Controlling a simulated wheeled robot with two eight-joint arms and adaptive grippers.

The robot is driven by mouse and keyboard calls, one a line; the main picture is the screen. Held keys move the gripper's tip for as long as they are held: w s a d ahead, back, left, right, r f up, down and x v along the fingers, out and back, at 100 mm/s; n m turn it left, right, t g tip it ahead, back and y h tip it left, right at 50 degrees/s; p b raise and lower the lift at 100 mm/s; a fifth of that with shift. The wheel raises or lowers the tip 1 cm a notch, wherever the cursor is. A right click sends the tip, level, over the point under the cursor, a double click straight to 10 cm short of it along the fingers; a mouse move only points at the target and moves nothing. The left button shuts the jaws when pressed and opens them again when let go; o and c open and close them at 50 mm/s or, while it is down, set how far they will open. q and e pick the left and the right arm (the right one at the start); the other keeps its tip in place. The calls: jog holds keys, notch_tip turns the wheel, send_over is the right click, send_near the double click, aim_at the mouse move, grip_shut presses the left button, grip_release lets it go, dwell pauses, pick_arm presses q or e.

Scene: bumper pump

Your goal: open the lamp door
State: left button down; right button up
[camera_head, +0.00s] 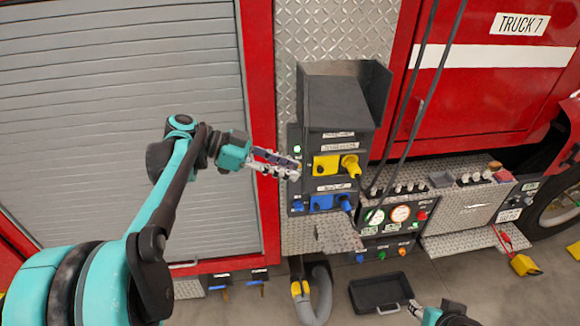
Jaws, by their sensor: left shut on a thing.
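The dark control box (340,98) stands on the truck's side, with yellow and blue fittings on its front. A narrow dark panel (295,190) with a green light runs along its left edge; I cannot tell for sure whether this is the lamp door. My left gripper (293,170) reaches in from the left, shut at this panel's edge, and its fingertips hide the small part they hold. My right gripper (413,306) shows only partly at the bottom edge, beside the black tray; its jaw opening is unclear.
A yellow handle (350,164) sticks out just right of my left gripper. Two dark hoses or cables (412,110) hang in front of the truck. A gauge panel (400,214) is at the right. A black tray (368,280) lies on the floor. The grey shutter (110,110) is at the left.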

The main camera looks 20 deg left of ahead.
pick_arm(q)
jog(key=shift+d+f, duration=0.1)
jog(key=shift+d, duration=0.05)
jog(key=c, duration=1.3)
grip_release()
jog(key=v, duration=1.2)
